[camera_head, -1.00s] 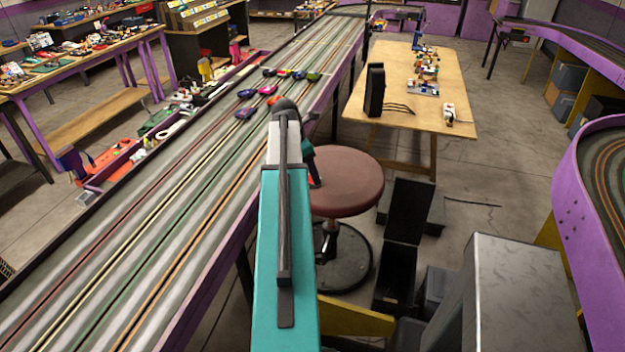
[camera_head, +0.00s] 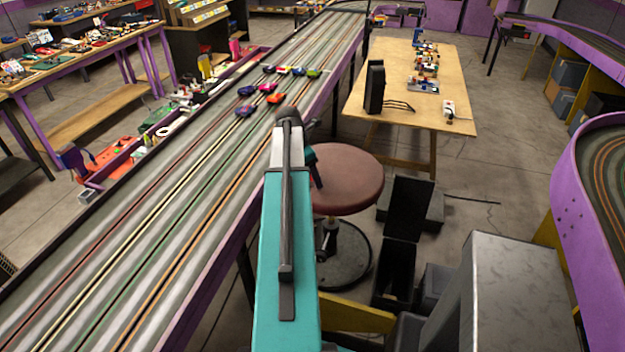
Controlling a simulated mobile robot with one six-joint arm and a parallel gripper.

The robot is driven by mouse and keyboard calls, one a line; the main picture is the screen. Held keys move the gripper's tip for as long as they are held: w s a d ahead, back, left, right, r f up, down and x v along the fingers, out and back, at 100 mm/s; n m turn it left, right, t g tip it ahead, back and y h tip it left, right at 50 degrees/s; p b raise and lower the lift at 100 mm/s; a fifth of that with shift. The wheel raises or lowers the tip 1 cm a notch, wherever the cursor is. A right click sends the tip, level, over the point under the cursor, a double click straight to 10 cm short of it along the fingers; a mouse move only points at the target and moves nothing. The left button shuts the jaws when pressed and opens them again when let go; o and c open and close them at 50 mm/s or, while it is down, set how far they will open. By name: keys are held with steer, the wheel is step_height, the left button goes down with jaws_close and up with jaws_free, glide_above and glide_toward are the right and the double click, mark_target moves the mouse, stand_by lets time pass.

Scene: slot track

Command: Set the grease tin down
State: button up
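I cannot make out a grease tin in this view. My teal arm reaches forward from the bottom middle, along the right edge of the slot track (camera_head: 150,235). Its far end is a dark joint just over the track's edge. I cannot see whether anything is held.
Several small toy cars, one of them orange (camera_head: 277,97), stand on the track beyond my arm. A round brown stool (camera_head: 345,180) is right of the arm. Dark boxes (camera_head: 398,270) lie on the floor.

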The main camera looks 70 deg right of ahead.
steer(key=c, duration=1.3)
steer(key=shift+r, duration=0.1)
steer(key=shift+r+b, duration=0.9)
steer(key=shift+r, duration=0.55)
steer(key=shift+s+a+r, duration=0.15)
steer(key=shift+a+r, duration=0.05)
steer(key=s+a+r+b, duration=0.1)
steer(key=s+a+b, duration=0.3)
steer(key=s+a, duration=0.5)
steer(key=a, duration=0.3)
steer(key=shift+s+r, duration=0.25)
steer(key=shift+s, duration=0.15)
